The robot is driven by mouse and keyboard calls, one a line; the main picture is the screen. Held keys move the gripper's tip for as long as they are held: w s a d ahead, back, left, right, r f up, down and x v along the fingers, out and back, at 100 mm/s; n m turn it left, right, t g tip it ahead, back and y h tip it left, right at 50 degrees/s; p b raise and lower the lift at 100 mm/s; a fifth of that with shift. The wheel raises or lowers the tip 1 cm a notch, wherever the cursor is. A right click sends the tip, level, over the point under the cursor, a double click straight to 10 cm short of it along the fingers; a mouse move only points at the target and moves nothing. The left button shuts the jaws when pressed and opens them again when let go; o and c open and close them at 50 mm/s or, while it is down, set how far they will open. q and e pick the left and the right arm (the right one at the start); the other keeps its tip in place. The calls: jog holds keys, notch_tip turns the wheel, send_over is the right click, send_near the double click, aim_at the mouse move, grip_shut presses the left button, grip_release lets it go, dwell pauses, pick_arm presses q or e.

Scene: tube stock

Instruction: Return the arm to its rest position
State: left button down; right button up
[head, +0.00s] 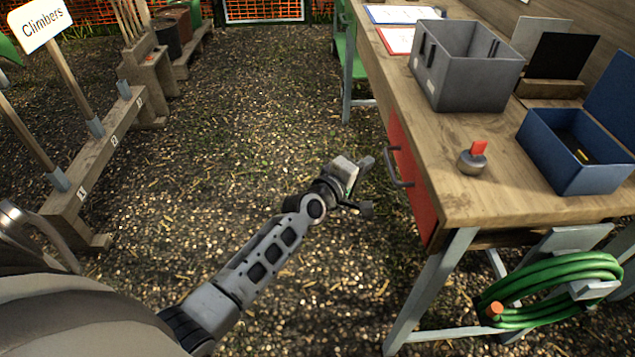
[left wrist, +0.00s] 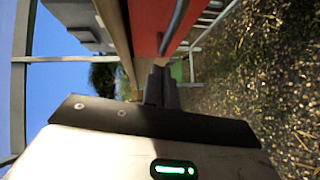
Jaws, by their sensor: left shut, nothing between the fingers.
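My left arm reaches out from the bottom of the head view over the gravel ground. Its left gripper (head: 366,164) is shut and empty, just left of the red drawer front of the wooden workbench. In the left wrist view the shut fingers (left wrist: 161,88) show at the middle, with the red drawer (left wrist: 152,25) above them. I cannot tell whether the gripper touches the bench; a small gap seems to show in the head view. My right gripper is in neither view.
The workbench (head: 452,205) carries a grey bin (head: 465,85), a blue box (head: 565,165) and a small grey weight with a red tag (head: 474,158). A drawer handle (head: 398,170) juts out near my gripper. A green hose (head: 548,285) hangs below. A numbered wooden rack (head: 95,150) stands left. Gravel between is clear.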

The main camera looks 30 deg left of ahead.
pick_arm(q)
jog(key=a+v, duration=0.1)
jog(key=v, duration=0.9)
jog(key=s+d+f+m+g, duration=0.2)
jog(key=s+d+f+m, duration=0.1)
jog(key=s+m, duration=0.5)
jog(key=s+d+f+m+g, duration=0.3)
jog(key=s+d+m, duration=0.3)
jog(key=s+m, duration=0.2)
jog(key=shift+s+d+f+m+g+h+p, duration=0.3)
jog(key=shift+s+f+p, duration=0.15)
jog(key=shift+s, duration=0.65)
